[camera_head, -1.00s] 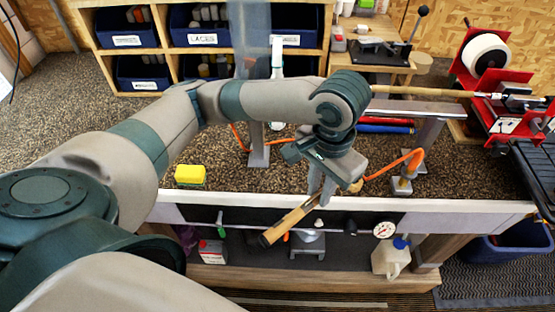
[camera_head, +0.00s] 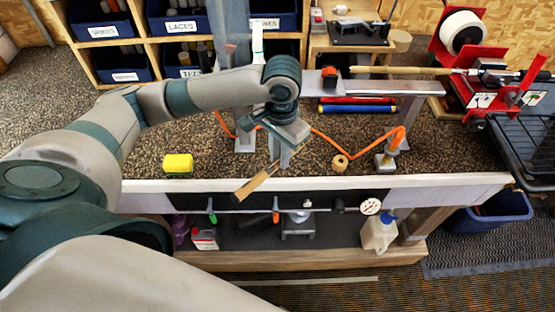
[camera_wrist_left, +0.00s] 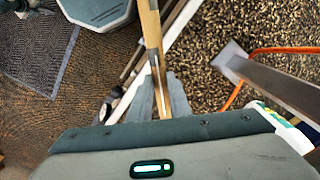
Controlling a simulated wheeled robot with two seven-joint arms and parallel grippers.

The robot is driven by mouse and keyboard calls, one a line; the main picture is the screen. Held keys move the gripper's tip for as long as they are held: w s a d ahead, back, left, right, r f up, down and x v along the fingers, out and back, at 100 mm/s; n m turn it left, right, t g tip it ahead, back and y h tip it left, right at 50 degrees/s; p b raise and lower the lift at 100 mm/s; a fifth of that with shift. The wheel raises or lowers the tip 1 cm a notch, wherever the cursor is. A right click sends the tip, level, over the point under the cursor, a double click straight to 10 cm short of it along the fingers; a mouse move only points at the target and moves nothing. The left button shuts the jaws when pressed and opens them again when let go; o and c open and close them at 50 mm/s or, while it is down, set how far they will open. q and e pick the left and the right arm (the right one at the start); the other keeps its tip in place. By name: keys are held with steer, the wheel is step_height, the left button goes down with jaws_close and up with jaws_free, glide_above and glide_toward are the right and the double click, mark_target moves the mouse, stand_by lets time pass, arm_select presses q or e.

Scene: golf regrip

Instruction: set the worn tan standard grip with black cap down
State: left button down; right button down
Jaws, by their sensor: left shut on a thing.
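The worn tan grip with its black cap (camera_head: 254,183) is held in my left gripper (camera_head: 277,164). It slants in the head view, with the dark cap end down and left, over the counter's front edge. In the left wrist view the tan grip (camera_wrist_left: 151,28) runs up from between the fingers (camera_wrist_left: 160,98), which are closed around it. The cap cannot be made out there. Part of the grip is hidden by the fingers. My right gripper is out of view.
The pebbled countertop (camera_head: 225,150) has a yellow sponge (camera_head: 178,163), a tan tape roll (camera_head: 340,163) and an orange hose (camera_head: 352,153). A club with another tan grip (camera_head: 405,70) lies at the back, near a red machine (camera_head: 485,60). A jug (camera_head: 380,236) stands below.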

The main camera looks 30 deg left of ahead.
mark_target(278, 172)
arm_select(q)
steer(key=shift+w+a+f, duration=0.25)
steer(key=shift+a+f, duration=0.05)
steer(key=shift+a, duration=0.2)
step_height(278, 172, down, 3)
steer(key=shift+f+p, duration=0.2)
steer(key=shift+p, duration=0.6)
steer(key=shift+f, duration=0.3)
steer(key=shift+f, duration=0.15)
steer(key=c, duration=1.6)
jaws_free()
steer(key=shift+c, duration=0.2)
